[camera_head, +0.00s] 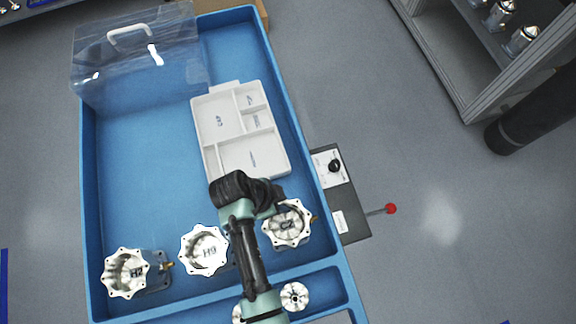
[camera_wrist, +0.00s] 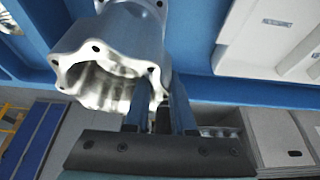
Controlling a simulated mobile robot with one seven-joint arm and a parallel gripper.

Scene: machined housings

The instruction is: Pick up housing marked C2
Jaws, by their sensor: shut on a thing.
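The housing marked C2 (camera_head: 287,226) is a silver, open-topped part with a scalloped flange, at the lower right of the blue tray in the head view. In the wrist view a housing (camera_wrist: 100,45) shows close up, its mark out of sight. My gripper (camera_wrist: 160,98) is shut on the housing's wall at the flange, one finger on either side. In the head view the black wrist covers the upper left of C2, and the fingertips are hidden. I cannot tell whether C2 is clear of the tray floor.
Two other housings, one apparently marked H9 (camera_head: 204,250) and another (camera_head: 127,273), stand to the left. A white divided tray (camera_head: 199,130) lies above C2. A dark control box with a red-knobbed lever (camera_head: 391,208) sits right of the blue tray (camera_head: 88,190). A clear cover (camera_head: 135,65) stands upper left.

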